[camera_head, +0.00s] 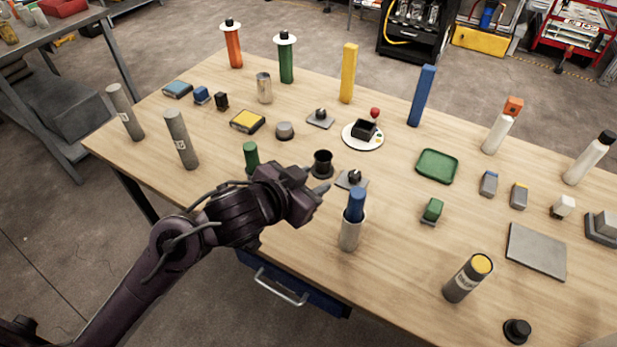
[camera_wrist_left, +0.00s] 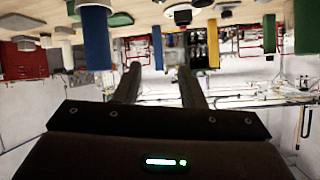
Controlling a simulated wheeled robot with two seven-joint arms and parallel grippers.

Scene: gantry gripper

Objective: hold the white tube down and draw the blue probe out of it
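The white tube (camera_head: 349,236) stands upright near the front edge of the table. The blue probe (camera_head: 356,204) sits in its top, with its upper part showing above the rim. In the left wrist view, which shows the scene upside down, the blue probe (camera_wrist_left: 97,40) hangs at the upper left, with a bit of the white tube (camera_wrist_left: 95,3) above it. My left gripper (camera_head: 316,180) is open and empty, to the left of the probe and apart from it. Its two spread fingers show in the left wrist view (camera_wrist_left: 158,68). My right gripper is not in view.
A black cup (camera_head: 322,163) and a small grey plate with a black knob (camera_head: 350,180) lie close to my left gripper. A green cylinder (camera_head: 251,157) stands left of it. Bare table lies right of the tube.

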